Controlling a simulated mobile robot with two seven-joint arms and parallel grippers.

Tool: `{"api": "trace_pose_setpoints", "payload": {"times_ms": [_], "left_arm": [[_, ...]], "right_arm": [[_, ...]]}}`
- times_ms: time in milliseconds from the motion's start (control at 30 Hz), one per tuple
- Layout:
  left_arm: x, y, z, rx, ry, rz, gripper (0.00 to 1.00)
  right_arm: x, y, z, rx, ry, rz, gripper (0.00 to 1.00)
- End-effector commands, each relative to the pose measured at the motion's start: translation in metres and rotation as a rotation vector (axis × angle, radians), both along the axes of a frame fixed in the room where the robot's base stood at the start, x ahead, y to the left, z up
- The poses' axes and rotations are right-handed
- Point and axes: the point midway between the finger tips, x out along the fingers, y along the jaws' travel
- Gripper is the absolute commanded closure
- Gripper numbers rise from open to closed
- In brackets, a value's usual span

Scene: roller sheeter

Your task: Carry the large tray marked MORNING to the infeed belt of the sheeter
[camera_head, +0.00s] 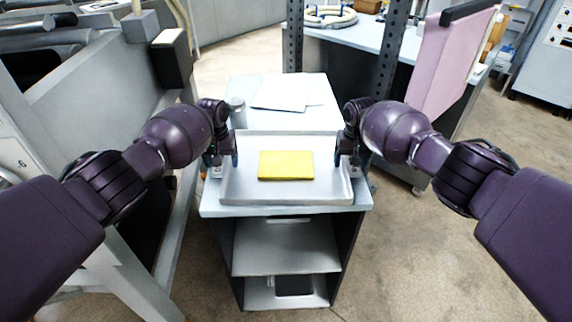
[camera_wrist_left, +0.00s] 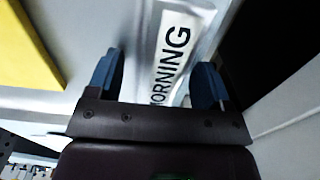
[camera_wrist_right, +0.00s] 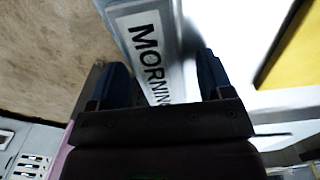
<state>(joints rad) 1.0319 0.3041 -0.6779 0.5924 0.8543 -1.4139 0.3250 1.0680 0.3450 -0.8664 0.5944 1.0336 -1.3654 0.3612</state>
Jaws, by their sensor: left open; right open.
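The large grey metal tray (camera_head: 285,192) lies on top of a small cart, with a yellow block (camera_head: 286,165) resting flat in its middle. Whether the fingers touch the rim cannot be told.
White papers (camera_head: 290,92) and a small grey cylinder (camera_head: 237,112) lie behind the tray on the cart (camera_head: 285,211). A grey machine frame (camera_head: 95,110) stands close on the left. A table with dark uprights (camera_head: 392,40) and a pink sheet (camera_head: 450,65) stands at the back right.

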Motion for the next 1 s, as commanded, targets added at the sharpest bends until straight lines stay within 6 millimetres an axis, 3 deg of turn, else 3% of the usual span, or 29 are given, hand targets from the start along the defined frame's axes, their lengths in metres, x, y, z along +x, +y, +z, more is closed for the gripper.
{"api": "trace_pose_setpoints", "payload": {"times_ms": [167,633,1000], "left_arm": [[0.0001,0.0000,0.0002,0.000,0.000,0.000,0.27],[0.0001,0.0003,0.0003,0.000,0.000,0.000,0.99],[0.0007,0.0002,0.0016,-0.001,-0.002,0.000,1.00]], "right_arm": [[0.0000,0.0003,0.0002,0.000,0.000,0.000,0.27],[0.0000,0.0001,0.0003,0.000,0.000,0.000,0.99],[0.0006,0.0001,0.0015,0.000,-0.001,0.000,1.00]]}}
